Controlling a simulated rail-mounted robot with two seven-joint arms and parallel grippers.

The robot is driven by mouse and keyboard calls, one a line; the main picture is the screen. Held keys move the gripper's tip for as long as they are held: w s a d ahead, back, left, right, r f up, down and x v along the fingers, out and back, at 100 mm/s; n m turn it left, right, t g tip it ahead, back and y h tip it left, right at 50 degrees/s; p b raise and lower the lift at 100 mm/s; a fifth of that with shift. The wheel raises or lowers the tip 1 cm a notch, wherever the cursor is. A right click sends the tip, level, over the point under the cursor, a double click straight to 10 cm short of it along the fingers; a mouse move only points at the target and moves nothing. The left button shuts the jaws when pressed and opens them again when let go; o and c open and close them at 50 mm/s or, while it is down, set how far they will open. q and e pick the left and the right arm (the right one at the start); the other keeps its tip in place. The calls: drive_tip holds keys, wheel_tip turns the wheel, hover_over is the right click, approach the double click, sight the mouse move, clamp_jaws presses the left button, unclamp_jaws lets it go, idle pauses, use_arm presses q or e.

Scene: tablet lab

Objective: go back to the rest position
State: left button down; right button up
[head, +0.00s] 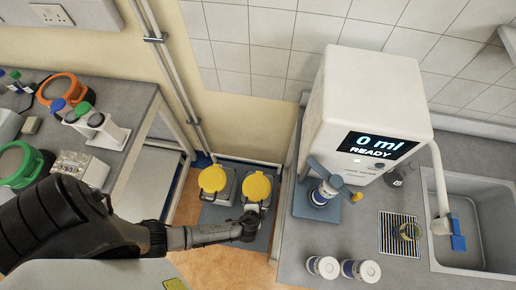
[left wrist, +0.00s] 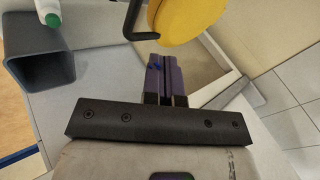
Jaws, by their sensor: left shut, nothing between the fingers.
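My left arm reaches in from the lower left in the head view. Its gripper (head: 250,226) is just in front of the right yellow-lidded bin and partly covers it. In the left wrist view the purple fingers (left wrist: 167,78) are shut together with nothing between them. A yellow round lid (left wrist: 187,18) and a black bent handle (left wrist: 137,22) are just beyond the fingertips. I cannot tell whether the gripper touches the bin. My right gripper is in neither view.
Two bins with yellow lids (head: 213,179) (head: 258,187) stand between the benches. The right bench holds a white dispenser (head: 350,95) reading "0 ml READY", several containers and a sink (head: 485,225). The left bench (head: 135,95) carries coloured-rim devices and bottles. A dark square container (left wrist: 40,75) shows in the left wrist view.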

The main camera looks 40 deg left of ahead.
use_arm(q)
drive_tip(key=s+d+r, duration=0.1)
drive_tip(key=s+d, duration=0.3)
drive_tip(key=s, duration=0.3)
drive_tip(key=shift+s+d+r+b, duration=0.25)
drive_tip(key=shift+d+r+b, duration=0.05)
drive_tip(key=shift+r+b, duration=0.1)
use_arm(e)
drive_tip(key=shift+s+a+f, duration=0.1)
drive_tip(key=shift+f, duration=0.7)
